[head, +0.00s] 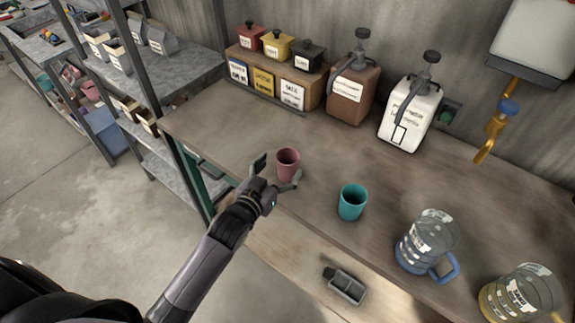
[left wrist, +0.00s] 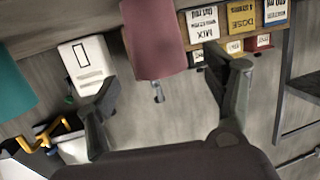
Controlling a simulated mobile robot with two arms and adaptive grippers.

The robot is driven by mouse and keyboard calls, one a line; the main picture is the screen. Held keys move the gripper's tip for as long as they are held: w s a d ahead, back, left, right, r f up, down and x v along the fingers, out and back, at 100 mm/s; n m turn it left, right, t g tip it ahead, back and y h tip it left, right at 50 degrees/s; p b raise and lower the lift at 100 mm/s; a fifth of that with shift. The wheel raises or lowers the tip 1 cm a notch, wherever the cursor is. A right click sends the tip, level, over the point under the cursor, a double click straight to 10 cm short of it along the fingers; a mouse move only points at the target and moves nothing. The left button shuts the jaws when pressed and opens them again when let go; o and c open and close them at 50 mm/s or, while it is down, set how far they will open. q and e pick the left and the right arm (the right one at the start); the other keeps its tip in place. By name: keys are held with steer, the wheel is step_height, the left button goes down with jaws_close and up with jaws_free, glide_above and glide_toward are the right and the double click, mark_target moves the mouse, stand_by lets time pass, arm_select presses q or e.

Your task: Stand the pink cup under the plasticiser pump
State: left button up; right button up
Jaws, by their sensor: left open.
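The pink cup (head: 288,164) stands upright near the front edge of the wooden bench. My left gripper (head: 278,174) is open, with its fingers on either side of the cup at bench level. In the left wrist view the pink cup (left wrist: 153,38) shows just past the gap between the spread fingers (left wrist: 168,80), with no clear contact. Two pump containers stand at the back: a brown one (head: 352,95) and a white one (head: 408,118). Their labels are too small to tell which holds plasticiser. My right gripper is not in view.
A teal cup (head: 352,203) stands right of the pink cup. Clear jugs (head: 427,240) stand at the front right. Small labelled bins (head: 278,48) sit back left. A yellow tap (head: 492,138) hangs at the right. The bench between the pink cup and the pumps is clear.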

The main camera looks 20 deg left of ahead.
mark_target(288, 158)
arm_select(q)
steer(key=shift+w, duration=0.3)
steer(key=shift+p+x, duration=0.8)
steer(key=shift+x, duration=1.55)
steer(key=shift+d, duration=0.1)
steer(key=shift+s, duration=0.1)
steer(key=c, duration=1.2)
steer(key=shift+c, duration=0.2)
steer(key=shift+r, duration=0.2)
